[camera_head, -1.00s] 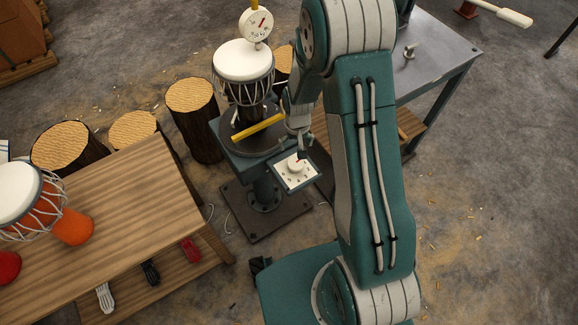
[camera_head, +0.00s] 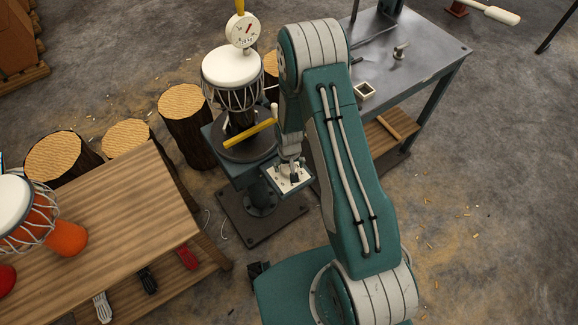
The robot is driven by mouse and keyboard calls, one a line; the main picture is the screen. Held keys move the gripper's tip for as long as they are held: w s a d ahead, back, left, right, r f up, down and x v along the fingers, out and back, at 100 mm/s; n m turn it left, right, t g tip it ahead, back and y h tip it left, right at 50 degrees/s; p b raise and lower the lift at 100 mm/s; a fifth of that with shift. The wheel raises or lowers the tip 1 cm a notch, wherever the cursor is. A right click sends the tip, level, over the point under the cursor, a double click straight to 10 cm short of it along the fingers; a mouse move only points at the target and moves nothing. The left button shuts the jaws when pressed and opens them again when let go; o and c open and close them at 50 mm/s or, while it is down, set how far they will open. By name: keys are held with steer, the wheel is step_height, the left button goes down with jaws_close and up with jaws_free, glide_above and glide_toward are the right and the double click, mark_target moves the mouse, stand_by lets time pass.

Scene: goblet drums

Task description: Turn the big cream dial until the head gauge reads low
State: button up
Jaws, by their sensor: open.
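The head gauge (camera_head: 241,31) is a round white dial with a red needle, above the white-headed goblet drum (camera_head: 232,67). The needle leans to the upper right; its scale is too small to read. A pale control plate (camera_head: 277,182) is on the front of the drum stand. My gripper (camera_head: 293,178) points down over this plate, with its fingers open at the big cream dial. The gripper largely hides the dial, and I cannot tell whether the fingers touch it.
A yellow bar (camera_head: 249,133) lies across the stand's round turntable (camera_head: 231,148), close left of my gripper. Log stumps (camera_head: 186,115) stand further left. A wooden bench (camera_head: 120,215) is at the lower left, and a metal table (camera_head: 425,55) is at the upper right.

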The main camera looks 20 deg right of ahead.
steer(key=shift+a, duration=0.2)
steer(key=c, duration=1)
steer(key=shift+o, duration=0.2)
steer(key=m, duration=0.3)
steer(key=shift+m, duration=2.5)
steer(key=o, duration=1)
steer(key=shift+c, duration=0.2)
